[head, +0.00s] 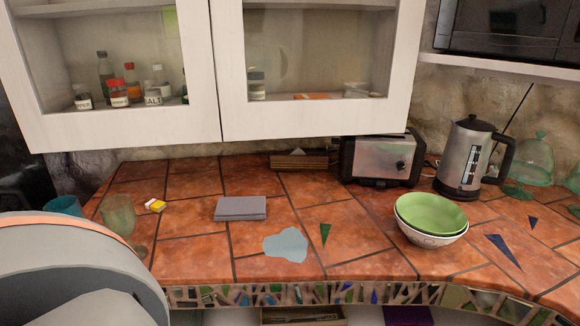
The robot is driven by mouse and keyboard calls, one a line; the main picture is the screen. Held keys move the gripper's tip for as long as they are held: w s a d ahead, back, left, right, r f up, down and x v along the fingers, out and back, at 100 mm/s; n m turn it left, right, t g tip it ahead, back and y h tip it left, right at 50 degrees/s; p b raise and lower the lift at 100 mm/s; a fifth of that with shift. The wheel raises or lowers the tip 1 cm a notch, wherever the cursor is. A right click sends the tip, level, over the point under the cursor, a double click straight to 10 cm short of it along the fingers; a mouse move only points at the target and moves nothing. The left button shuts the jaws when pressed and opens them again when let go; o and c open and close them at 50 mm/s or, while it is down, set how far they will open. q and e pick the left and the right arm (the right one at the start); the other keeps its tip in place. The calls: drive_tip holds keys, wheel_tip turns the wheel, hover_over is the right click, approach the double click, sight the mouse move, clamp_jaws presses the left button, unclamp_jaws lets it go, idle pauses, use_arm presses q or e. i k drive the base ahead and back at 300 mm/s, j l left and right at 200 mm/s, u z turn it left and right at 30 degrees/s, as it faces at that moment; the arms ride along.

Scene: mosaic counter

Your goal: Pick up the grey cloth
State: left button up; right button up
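The grey cloth (240,208) lies on the tiled counter (190,245), left of the middle in the head view. It looks like a flat, folded rectangle with its near edge showing a little thickness. Nothing covers it or touches it. Neither of my grippers shows in this view. A large rounded grey part of my own body fills the lower left corner and hides that end of the counter.
A glass goblet (119,214), a blue cup (64,206) and a small yellow-and-white box (155,205) stand left of the cloth. Stacked bowls (431,214), a toaster (380,160) and a kettle (466,158) are to the right. Cabinets (125,129) hang above.

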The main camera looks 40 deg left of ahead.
sight(234, 208)
drive_tip(key=u, duration=1.65)
drive_tip(key=k+l+u, duration=0.2)
drive_tip(key=i+j, duration=0.1)
